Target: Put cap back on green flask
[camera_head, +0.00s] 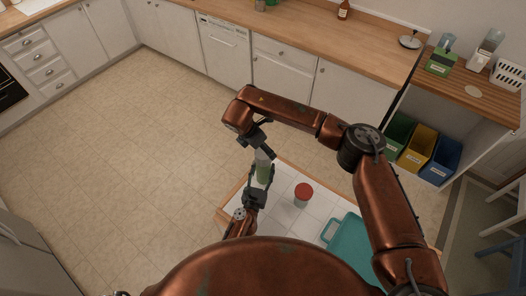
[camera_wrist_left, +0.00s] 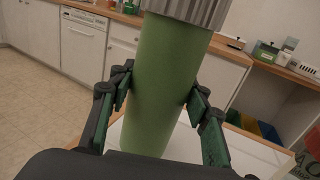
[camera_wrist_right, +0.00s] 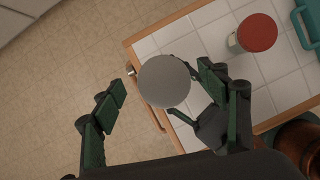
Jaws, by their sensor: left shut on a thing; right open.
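The green flask (camera_wrist_left: 165,85) stands about upright in my left gripper (camera_wrist_left: 160,90), whose fingers are shut on its body. The ribbed grey metal cap (camera_wrist_left: 190,10) sits on top of the flask in the left wrist view; its upper part is cut off by the frame. In the head view the flask (camera_head: 264,174) is small, with the cap (camera_head: 262,156) above it. My right gripper (camera_wrist_right: 160,84) is open over the flask. In the right wrist view the round cap top (camera_wrist_right: 164,81) lies between its fingers, closer to the right finger.
A white-tiled table (camera_head: 287,213) with wooden edges is below. A jar with a red lid (camera_head: 303,190) and a teal item with a handle (camera_head: 352,243) stand on it, right of the flask. Green, yellow and blue bins (camera_head: 418,147) are under the counter at the right.

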